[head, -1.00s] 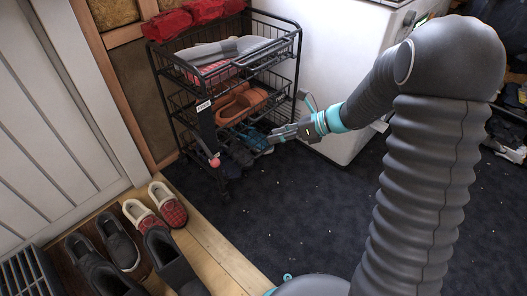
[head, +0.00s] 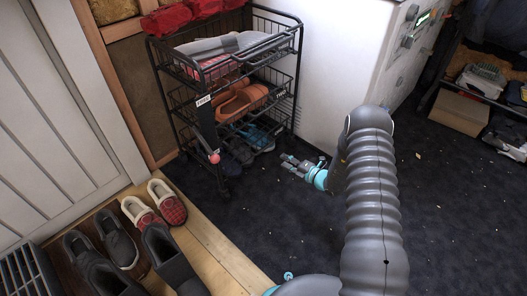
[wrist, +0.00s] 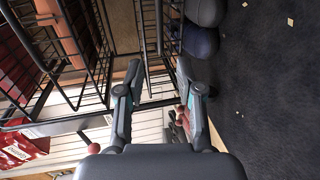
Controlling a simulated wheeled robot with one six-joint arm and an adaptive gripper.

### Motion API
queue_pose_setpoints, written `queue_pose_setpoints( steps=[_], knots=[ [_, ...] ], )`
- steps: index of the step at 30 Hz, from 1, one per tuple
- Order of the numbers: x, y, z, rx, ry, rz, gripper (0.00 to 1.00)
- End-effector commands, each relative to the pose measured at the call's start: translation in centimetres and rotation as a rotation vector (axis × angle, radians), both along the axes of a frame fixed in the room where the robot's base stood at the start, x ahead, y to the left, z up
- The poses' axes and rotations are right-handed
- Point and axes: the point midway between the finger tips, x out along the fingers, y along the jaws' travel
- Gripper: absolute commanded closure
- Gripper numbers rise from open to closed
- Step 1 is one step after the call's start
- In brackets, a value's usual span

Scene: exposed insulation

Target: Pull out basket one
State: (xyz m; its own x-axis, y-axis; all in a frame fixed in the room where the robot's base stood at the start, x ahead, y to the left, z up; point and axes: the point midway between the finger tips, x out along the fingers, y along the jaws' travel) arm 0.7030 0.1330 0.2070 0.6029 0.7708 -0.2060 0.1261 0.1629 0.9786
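A black wire rack (head: 298,62) with stacked wire baskets stands against the back wall in the head view.
A white appliance (head: 335,65) stands right of the rack. Slippers (head: 170,206) and dark shoes (head: 117,240) are on the wooden ledge (head: 215,245) at the left. A cardboard box (head: 458,111) and shelf are at the far right. The dark floor between is mostly clear.

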Motion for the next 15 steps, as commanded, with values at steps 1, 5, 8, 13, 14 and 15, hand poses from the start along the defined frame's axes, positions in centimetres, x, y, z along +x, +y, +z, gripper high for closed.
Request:
queue_pose_setpoints(
  steps=[1, 5, 8, 13, 14, 15],
  knots=[
    [0.2, 0.3, -0.1, 0.001, 0.0, 0.0, 0.63],
    [1.2, 1.7, -0.5, 0.0, 0.0, 0.003, 0.63],
    [2.2, 3.0, -0.9, 0.0, -0.002, 0.004, 0.63],
    [4.1, 5.5, -1.5, -0.001, -0.002, 0.005, 0.63],
    [4.4, 5.9, -1.7, -0.001, -0.001, 0.004, 0.63],
    [4.9, 6.5, -1.8, -0.001, -0.001, 0.004, 0.63]
  ],
)
